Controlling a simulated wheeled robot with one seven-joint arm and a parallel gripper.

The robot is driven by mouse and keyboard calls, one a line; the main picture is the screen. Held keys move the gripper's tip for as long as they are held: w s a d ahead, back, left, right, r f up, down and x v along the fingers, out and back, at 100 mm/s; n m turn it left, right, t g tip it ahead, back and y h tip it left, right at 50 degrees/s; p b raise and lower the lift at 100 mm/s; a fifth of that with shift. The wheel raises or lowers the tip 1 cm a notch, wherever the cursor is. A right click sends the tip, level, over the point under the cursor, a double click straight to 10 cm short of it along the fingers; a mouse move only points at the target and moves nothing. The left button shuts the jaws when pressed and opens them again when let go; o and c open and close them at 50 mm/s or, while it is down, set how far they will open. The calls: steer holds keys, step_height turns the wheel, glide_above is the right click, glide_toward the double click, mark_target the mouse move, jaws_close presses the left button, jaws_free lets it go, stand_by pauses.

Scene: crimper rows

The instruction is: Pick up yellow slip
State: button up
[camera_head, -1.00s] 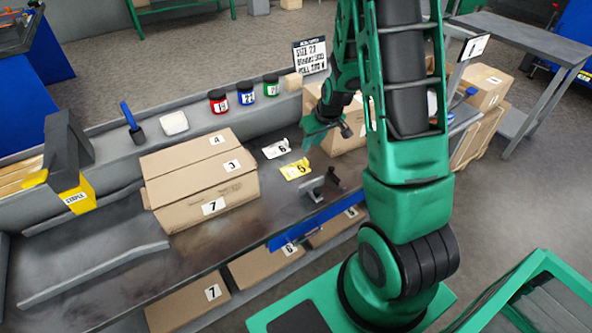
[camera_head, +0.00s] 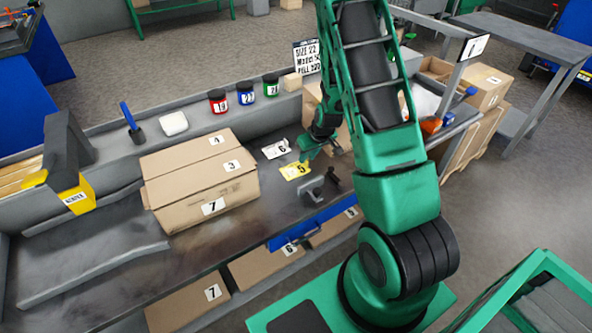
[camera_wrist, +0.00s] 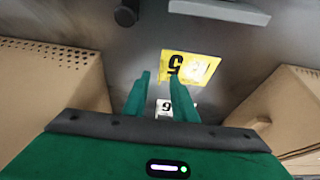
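The yellow slip (camera_head: 295,171), marked 5, lies on the grey bench just in front of the white slip (camera_head: 276,149), marked 6. In the wrist view the yellow slip (camera_wrist: 190,67) shows beyond the fingertips, with the white slip (camera_wrist: 175,106) nearer, partly hidden by the right finger. My gripper (camera_head: 304,154) is low over the bench, close to the yellow slip's upper edge. In the wrist view my gripper (camera_wrist: 158,76) has its two fingers apart with nothing between them. Whether the fingertips touch the slip cannot be told.
A cardboard box (camera_head: 200,180) stands left of the slips, and another box (camera_head: 340,125) is partly hidden behind my arm. A small metal fixture (camera_head: 311,190) stands just in front of the yellow slip. Three lidded jars (camera_head: 245,92) line the back ledge.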

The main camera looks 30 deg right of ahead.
steer(key=shift+w+f, duration=0.25)
steer(key=shift+f, duration=0.3)
steer(key=shift+c, duration=0.3)
jaws_close()
steer(key=shift+r, duration=0.1)
